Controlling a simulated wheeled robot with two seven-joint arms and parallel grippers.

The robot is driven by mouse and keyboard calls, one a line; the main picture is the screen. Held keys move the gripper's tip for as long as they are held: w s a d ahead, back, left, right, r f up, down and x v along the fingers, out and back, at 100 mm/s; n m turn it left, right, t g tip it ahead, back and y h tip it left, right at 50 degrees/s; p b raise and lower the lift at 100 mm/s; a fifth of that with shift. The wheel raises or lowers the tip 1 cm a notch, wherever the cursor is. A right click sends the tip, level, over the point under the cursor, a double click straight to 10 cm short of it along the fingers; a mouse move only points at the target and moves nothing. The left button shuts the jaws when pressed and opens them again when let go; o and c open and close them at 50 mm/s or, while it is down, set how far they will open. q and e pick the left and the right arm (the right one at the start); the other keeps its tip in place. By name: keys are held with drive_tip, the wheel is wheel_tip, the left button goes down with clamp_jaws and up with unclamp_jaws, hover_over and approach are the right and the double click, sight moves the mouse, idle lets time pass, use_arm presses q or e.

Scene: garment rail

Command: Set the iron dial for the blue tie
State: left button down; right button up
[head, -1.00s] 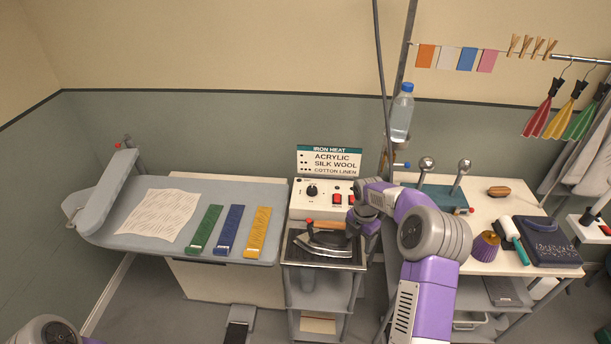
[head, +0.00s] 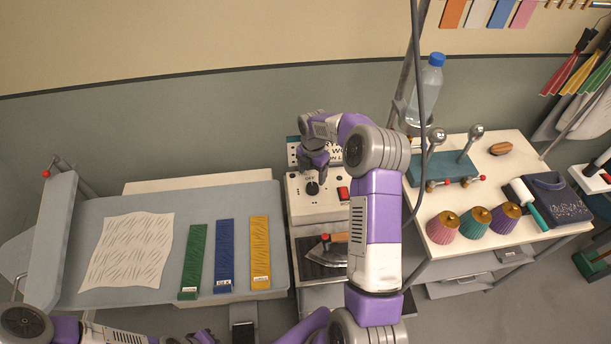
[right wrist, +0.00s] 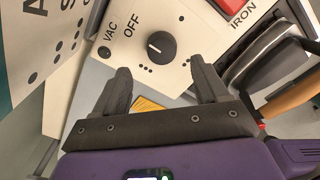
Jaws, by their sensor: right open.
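The black iron dial (head: 312,188) is on the white control box (head: 300,207). In the right wrist view the dial (right wrist: 161,45) sits beside the word OFF, its pale mark seeming to face that side, with dot marks around it. My right gripper (head: 314,168) is above the dial, open and empty; the dial shows between and beyond its fingertips (right wrist: 161,77). The blue tie (head: 225,250) lies between the green tie (head: 192,255) and yellow tie (head: 260,250) on the ironing board; its label is too small to read surely. My left gripper is out of view.
The iron (head: 328,252) rests below the box. A red switch (head: 343,193) is right of the dial. My right arm covers most of the heat chart (head: 292,152). A bottle (head: 426,90) and spools (head: 475,222) are at right.

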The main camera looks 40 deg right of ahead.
sight(312, 186)
drive_tip(key=f, duration=0.5)
drive_tip(key=shift+s+p, duration=0.2)
drive_tip(key=shift+p, duration=0.1)
drive_tip(key=shift+f, duration=0.5)
drive_tip(key=shift+c, duration=0.3)
drive_tip(key=shift+w, duration=0.1)
drive_tip(key=c, duration=1)
